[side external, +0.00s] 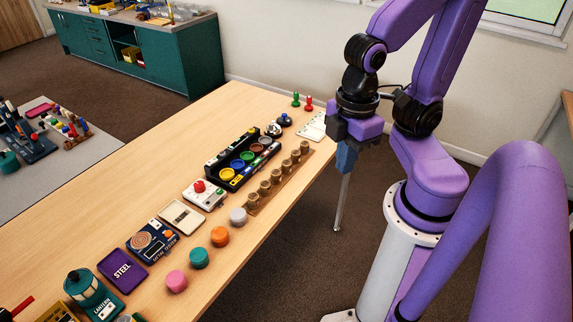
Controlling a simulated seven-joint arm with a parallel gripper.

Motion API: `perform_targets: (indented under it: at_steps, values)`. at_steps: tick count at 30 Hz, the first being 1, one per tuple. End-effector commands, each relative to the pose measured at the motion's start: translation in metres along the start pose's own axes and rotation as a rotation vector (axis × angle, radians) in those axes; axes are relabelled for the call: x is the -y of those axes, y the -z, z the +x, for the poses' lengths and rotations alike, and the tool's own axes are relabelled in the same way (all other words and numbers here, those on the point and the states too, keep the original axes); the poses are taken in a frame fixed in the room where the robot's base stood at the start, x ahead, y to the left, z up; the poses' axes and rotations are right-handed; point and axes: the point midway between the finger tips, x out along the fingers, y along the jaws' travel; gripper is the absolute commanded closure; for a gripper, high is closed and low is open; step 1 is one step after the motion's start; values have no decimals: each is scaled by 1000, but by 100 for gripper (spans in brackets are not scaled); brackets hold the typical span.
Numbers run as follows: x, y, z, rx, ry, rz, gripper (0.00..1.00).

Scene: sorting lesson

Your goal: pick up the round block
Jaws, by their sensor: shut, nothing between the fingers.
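Short round blocks stand in a slanting row along the table's near right edge: a pink block (176,281), a teal block (199,258), an orange block (220,237) and a pale grey block (238,217). All look upright and apart from one another. My gripper (337,228) points down to the right of the table edge, over the floor in the picture. Its fingers are shut and hold nothing. It is well to the right of the blocks and touches none of them.
On the wooden table (135,180), a rack of brown pegs (278,181) stands just beyond the grey block. Behind the blocks are a red-button box (205,194), a black tray of coloured cups (240,160) and a purple STEEL box (122,271). The table's far left part is clear.

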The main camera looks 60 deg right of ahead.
Motion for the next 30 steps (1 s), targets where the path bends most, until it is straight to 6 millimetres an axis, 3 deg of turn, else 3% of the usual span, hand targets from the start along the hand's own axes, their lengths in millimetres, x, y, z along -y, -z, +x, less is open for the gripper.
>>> perform_targets:
  at_steps: [8, 15, 25, 30]
  values:
    - [0, 0, 0, 0, 0, 0, 100]
    - [0, 0, 0, 0, 0, 0, 34]
    - [-3, 2, 0, 1, 0, -6, 34]
    - [-27, 19, 5, 7, -3, -71, 34]
